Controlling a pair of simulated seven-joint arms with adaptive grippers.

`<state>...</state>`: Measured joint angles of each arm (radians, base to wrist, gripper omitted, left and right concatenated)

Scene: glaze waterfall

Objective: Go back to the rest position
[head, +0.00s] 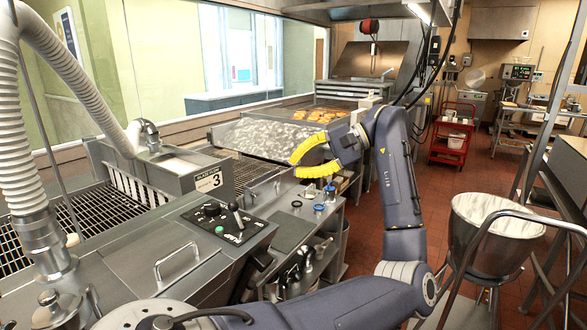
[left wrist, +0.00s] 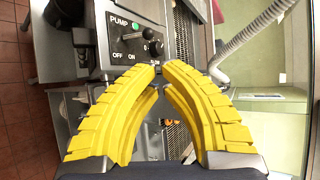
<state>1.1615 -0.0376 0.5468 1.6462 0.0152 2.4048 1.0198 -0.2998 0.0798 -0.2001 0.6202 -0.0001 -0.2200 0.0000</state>
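My left gripper (head: 294,166) has yellow ribbed fingers and hangs over the metal counter edge in the middle of the head view. It points to the left. In the left wrist view the curved fingers (left wrist: 160,69) come together at their tips, with only a sliver between them and nothing held. The pump control panel (left wrist: 130,40) lies beyond the fingertips there. My right gripper is not in view.
The pump panel (head: 216,222) with its lever is on the near counter. Small bottles (head: 330,194) stand below my left gripper. The glaze curtain (head: 262,140) is behind it. A steel bowl (head: 490,235) on a stand is at the right. Red tiled floor (head: 430,190) lies between.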

